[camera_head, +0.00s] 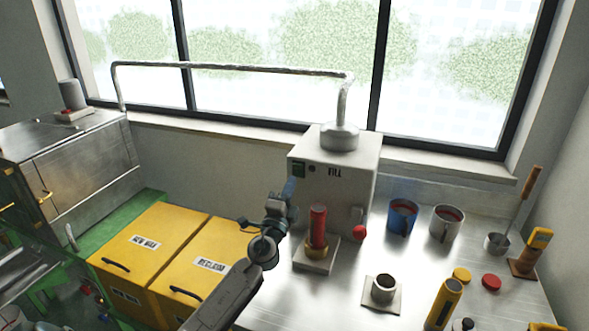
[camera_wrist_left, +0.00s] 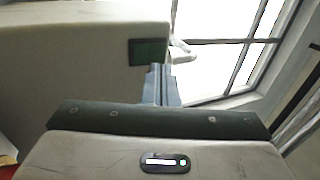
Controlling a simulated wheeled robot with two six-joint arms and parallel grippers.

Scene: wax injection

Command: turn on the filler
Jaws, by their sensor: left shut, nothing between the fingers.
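The filler (camera_head: 340,200) is a grey box with a lettered label on the table's back edge, with a pipe rising from its top. A dark green switch panel (camera_head: 299,168) sits at the upper left of its front. My left gripper (camera_head: 289,187) is shut and empty, just below and left of that panel. In the left wrist view the shut fingers (camera_wrist_left: 160,84) stand close to the green panel (camera_wrist_left: 147,52) on the filler's face (camera_wrist_left: 75,60). I cannot tell whether they touch it.
A red cylinder (camera_head: 318,228) stands on a base before the filler. A blue mug (camera_head: 402,217) and a metal mug (camera_head: 445,223) stand to its right. Yellow bins (camera_head: 150,243) lie left of my arm. A small cup (camera_head: 384,288) sits on the table's front.

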